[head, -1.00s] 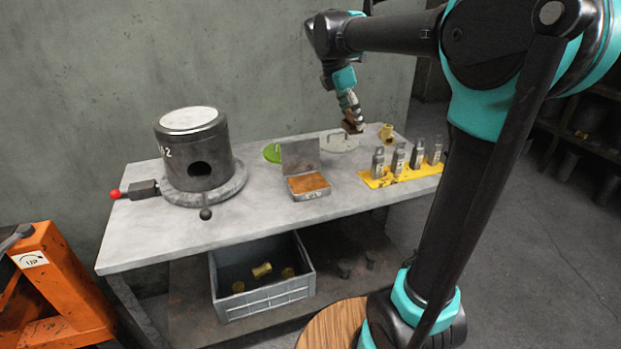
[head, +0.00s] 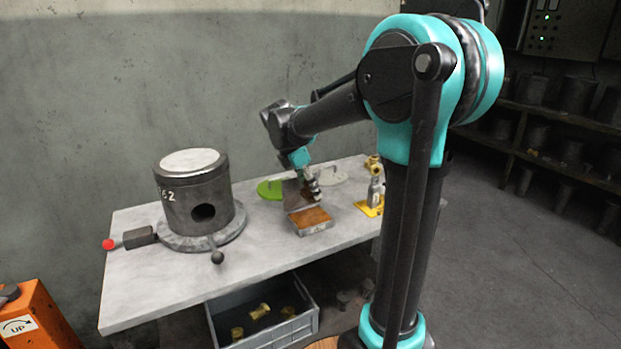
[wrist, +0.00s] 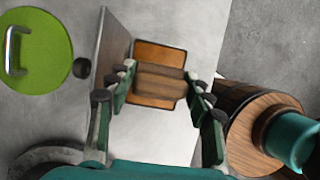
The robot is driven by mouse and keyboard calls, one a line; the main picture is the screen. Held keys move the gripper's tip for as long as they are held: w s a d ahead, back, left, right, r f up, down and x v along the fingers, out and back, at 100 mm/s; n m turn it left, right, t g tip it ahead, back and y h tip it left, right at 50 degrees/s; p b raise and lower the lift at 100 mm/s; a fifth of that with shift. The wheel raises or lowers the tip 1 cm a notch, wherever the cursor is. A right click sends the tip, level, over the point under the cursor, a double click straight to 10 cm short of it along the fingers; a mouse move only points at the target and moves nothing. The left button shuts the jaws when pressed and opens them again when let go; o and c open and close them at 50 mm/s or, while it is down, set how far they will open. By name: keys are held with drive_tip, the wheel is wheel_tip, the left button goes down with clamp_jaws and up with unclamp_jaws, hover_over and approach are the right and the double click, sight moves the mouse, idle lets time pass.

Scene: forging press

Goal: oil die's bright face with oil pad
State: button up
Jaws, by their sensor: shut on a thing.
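My gripper (head: 314,194) is shut on a brown, wood-like block (wrist: 160,80), which may be the oil pad. The block sits over the orange-brown pad (wrist: 160,52) of an open tin (head: 318,229); I cannot tell whether they touch. The tin's raised lid (wrist: 115,42) stands just left of the fingers in the wrist view. A dark upright cylinder (head: 192,203) with a bright round top (head: 190,161) and a side hole stands at the left of the table. I cannot tell whether it is the die.
A red-knobbed lever (head: 109,244) and a ball-ended handle (head: 217,257) project from the cylinder. A yellow rack (head: 369,208) is partly hidden by my arm. The table (head: 150,285) is clear at front left.

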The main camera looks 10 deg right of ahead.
drive_tip(key=shift+f, duration=2.85)
drive_tip(key=shift+f, duration=0.6)
drive_tip(key=shift+r, duration=0.1)
drive_tip(key=shift+r, duration=3.45)
